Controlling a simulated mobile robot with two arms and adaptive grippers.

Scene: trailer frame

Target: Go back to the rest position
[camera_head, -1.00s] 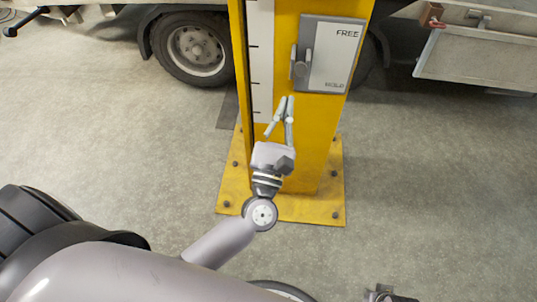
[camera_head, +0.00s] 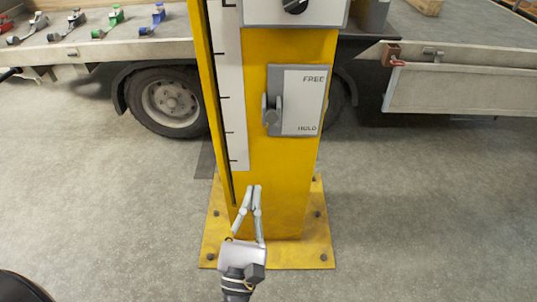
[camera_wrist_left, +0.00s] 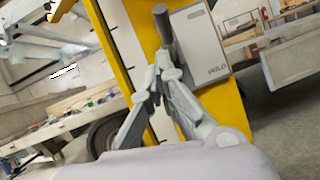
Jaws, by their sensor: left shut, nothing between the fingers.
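My left gripper (camera_head: 254,188) is shut and empty, its fingertips together. In the head view it stands low in front of the yellow post (camera_head: 275,185), below the FREE/HOLD switch box (camera_head: 304,100). The grey lever (camera_head: 271,112) on that box is apart from the fingers in the head view. In the left wrist view the shut fingers (camera_wrist_left: 160,60) point up toward the post, with the box (camera_wrist_left: 197,50) and its lever (camera_wrist_left: 163,22) behind them. My right gripper does not show.
The post stands on a yellow bolted base plate (camera_head: 320,230). A second panel with a dark knob (camera_head: 294,5) is higher up. A trailer with a wheel (camera_head: 172,102) stands behind, with coloured parts (camera_head: 107,22) on its bed. The concrete floor is clear on both sides.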

